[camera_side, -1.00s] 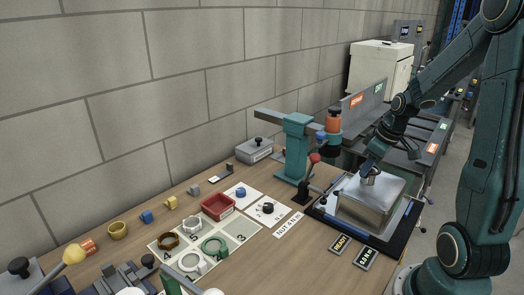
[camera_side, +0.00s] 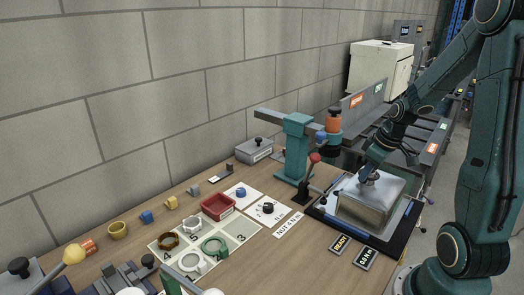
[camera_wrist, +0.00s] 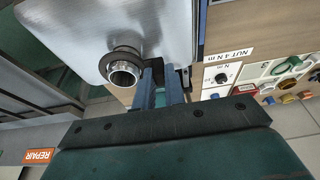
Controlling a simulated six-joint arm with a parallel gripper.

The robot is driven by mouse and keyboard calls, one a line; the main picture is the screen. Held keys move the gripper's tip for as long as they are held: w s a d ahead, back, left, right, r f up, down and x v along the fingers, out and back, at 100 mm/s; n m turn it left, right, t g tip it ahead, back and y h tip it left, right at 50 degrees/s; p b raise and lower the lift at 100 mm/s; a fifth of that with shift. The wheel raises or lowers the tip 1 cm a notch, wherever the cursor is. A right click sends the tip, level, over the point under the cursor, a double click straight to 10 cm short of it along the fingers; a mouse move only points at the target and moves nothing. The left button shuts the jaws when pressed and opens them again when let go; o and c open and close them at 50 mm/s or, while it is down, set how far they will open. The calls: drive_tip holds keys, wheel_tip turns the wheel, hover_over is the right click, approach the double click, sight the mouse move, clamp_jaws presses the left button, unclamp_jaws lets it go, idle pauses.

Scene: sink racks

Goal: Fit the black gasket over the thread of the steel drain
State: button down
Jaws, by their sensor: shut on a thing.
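The steel drain (camera_wrist: 123,74) stands up from the upturned steel sink (camera_side: 365,210), its open threaded end showing in the wrist view. The black gasket (camera_wrist: 104,63) appears as a dark ring around the drain, below its open end. Whether it lies flat against the sink is not clear. My gripper (camera_wrist: 160,75) is beside the drain, shut on the gasket's edge. In the side view my gripper (camera_side: 368,171) is low over the sink and hides much of the drain, and the gasket is too small to make out there.
The sink sits in a black-edged fixture (camera_side: 383,243). A red-knobbed lever (camera_side: 314,158) and a teal post with an arm (camera_side: 296,148) stand to its left. Numbered places with rings (camera_side: 190,247) and a red tray (camera_side: 218,206) lie further left.

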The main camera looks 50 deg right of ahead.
drive_tip(key=shift+f, duration=1.15)
idle(0.4)
drive_tip(key=c, duration=1.4)
unclamp_jaws()
drive_tip(key=shift+r, duration=0.1)
drive_tip(key=shift+s+d+r, duration=0.1)
drive_tip(key=shift+r, duration=0.25)
drive_tip(key=v, duration=1.3)
drive_tip(key=shift+a, duration=0.2)
